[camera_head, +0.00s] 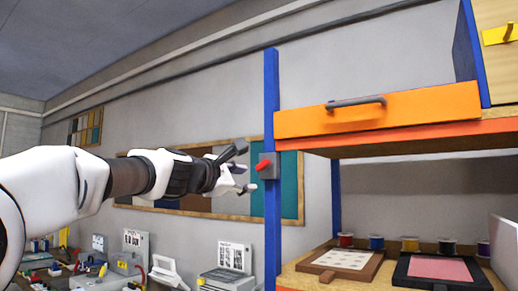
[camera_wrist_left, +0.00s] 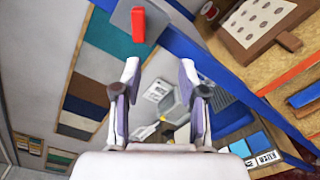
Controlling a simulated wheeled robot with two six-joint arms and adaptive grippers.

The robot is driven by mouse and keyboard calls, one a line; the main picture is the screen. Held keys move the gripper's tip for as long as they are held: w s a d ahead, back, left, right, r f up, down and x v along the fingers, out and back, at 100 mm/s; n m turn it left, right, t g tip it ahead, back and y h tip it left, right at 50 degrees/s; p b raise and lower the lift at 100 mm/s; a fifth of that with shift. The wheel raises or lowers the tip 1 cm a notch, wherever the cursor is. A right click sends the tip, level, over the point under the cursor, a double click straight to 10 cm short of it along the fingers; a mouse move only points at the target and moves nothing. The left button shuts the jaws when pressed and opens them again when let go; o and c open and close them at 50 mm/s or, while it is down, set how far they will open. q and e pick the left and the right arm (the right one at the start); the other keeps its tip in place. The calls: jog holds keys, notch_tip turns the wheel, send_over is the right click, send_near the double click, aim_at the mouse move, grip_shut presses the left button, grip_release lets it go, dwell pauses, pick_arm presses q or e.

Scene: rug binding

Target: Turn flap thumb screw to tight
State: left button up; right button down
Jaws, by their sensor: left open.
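The thumb screw is a red piece (camera_head: 266,166) on a small grey plate fixed to the blue post, below the left end of the orange flap (camera_head: 400,110). The flap has a dark handle (camera_head: 356,102). In the left wrist view the red thumb screw (camera_wrist_left: 138,25) stands on its grey plate, just beyond the fingertips and slightly left of the gap between them. My left gripper (camera_head: 244,170) is open, just left of the screw; its fingers (camera_wrist_left: 160,72) appear apart and empty, and I see no contact. My right gripper is not in view.
The blue post (camera_head: 271,225) carries a shelf on the right, with thread spools (camera_head: 410,244), a dotted board (camera_head: 345,262) and a dark frame with a pink panel (camera_head: 440,269). A sample board (camera_head: 290,186) hangs behind. Machines stand at the lower left.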

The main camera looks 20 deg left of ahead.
aim_at(260, 166)
pick_arm(q)
notch_tip(260, 166, up, 5)
jog(key=s+d, duration=0.1)
jog(key=s, duration=0.1)
jog(key=p+x, duration=0.1)
jog(key=x, duration=0.1)
jog(key=p+x, duration=0.1)
jog(key=x, duration=0.2)
jog(key=a+f+p+x, duration=0.1)
jog(key=p+x, duration=0.1)
jog(key=x, duration=0.1)
jog(key=shift+w+f, duration=0.15)
jog(key=shift+w, duration=0.1)
jog(key=shift+w+d, duration=0.1)
jog(key=shift+d, duration=0.05)
jog(key=shift+s+d, duration=0.1)
jog(key=shift+s, duration=0.3)
jog(key=shift+w, duration=0.25)
grip_shut()
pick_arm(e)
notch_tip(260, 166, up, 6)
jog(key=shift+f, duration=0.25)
